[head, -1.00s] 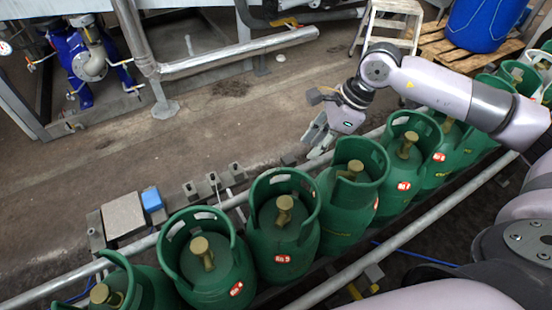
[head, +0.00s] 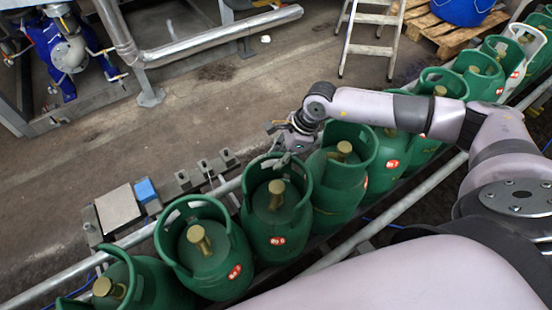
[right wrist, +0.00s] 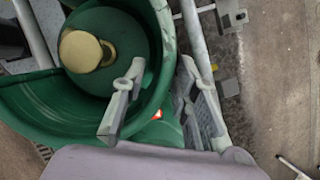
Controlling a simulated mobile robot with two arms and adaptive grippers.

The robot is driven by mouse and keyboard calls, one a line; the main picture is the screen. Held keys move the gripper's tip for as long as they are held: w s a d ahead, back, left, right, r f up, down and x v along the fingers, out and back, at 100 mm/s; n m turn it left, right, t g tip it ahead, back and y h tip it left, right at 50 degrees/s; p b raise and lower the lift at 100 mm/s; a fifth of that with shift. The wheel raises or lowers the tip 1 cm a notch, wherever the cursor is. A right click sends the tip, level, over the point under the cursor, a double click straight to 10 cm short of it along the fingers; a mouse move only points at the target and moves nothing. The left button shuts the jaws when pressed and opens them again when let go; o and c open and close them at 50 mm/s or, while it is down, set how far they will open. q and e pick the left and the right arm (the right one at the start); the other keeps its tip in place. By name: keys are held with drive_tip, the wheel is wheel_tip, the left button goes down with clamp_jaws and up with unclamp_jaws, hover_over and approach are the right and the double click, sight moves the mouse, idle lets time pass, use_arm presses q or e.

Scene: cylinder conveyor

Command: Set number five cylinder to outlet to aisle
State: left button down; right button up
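Green gas cylinders with collars and brass valves stand in a row on the conveyor. Red-white labels mark several; the digits are too small to read surely, so I cannot tell which is number five. One labelled cylinder (head: 262,228) stands mid-row, with another labelled one (head: 222,283) left of it. My right gripper (head: 281,158) is at the far rim of the mid-row cylinder. In the right wrist view, the open right gripper (right wrist: 161,64) has one finger over the inside of a green collar (right wrist: 155,25) and the other outside it; contact is unclear. My left gripper is out of view.
Conveyor rails (head: 128,240) run along both sides of the row. A grey plate (head: 118,208) and blue block (head: 146,190) lie beside the far rail. A step ladder (head: 367,48) and blue drum (head: 465,8) stand behind. The floor beyond is mostly clear.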

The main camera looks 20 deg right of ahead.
drive_tip(key=shift+x, duration=1.3)
clamp_jaws()
